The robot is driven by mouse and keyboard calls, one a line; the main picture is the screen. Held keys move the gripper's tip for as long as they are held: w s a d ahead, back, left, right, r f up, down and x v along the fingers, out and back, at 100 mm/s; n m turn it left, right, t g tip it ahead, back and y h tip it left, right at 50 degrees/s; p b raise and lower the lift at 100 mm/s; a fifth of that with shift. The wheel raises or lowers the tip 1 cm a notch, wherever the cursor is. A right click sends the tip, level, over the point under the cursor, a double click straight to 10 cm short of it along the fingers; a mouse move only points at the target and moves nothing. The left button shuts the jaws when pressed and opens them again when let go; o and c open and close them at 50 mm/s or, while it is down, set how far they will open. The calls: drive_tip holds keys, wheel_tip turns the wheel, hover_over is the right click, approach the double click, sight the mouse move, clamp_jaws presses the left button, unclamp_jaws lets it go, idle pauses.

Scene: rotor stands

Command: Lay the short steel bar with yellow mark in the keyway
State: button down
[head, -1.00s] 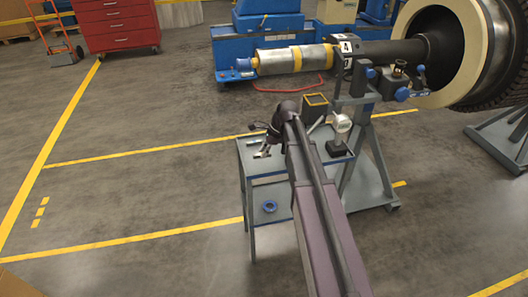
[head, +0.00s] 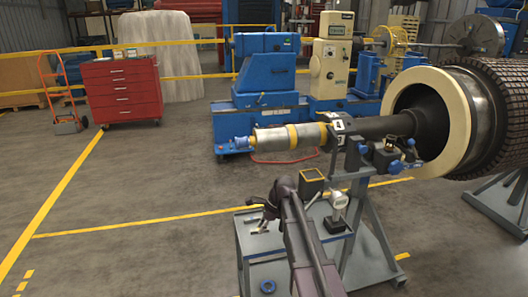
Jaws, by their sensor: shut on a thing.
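My gripper (head: 257,203) is at the end of my dark arm, just above the back left part of the grey cart. It is small and partly blends with the arm. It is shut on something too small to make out. Small metal pieces (head: 258,227) lie on the cart top below it; I cannot tell a yellow mark on any of them. The rotor shaft (head: 375,127) runs level to the left from the big rotor (head: 470,105). Its left end is a grey cylinder (head: 272,138) with yellow bands. I cannot make out the keyway from here.
The grey cart (head: 250,245) carries a yellow-edged black box (head: 312,183) and a white dial gauge (head: 338,201). A blue ring (head: 267,286) lies on its lower shelf. A grey stand (head: 362,220) is under the shaft. Open floor lies left of the cart.

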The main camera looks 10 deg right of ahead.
drive_tip(key=shift+r, duration=0.15)
wheel_tip(320, 180, up, 27)
drive_tip(key=p, duration=2.7)
drive_tip(key=shift+s, duration=0.1)
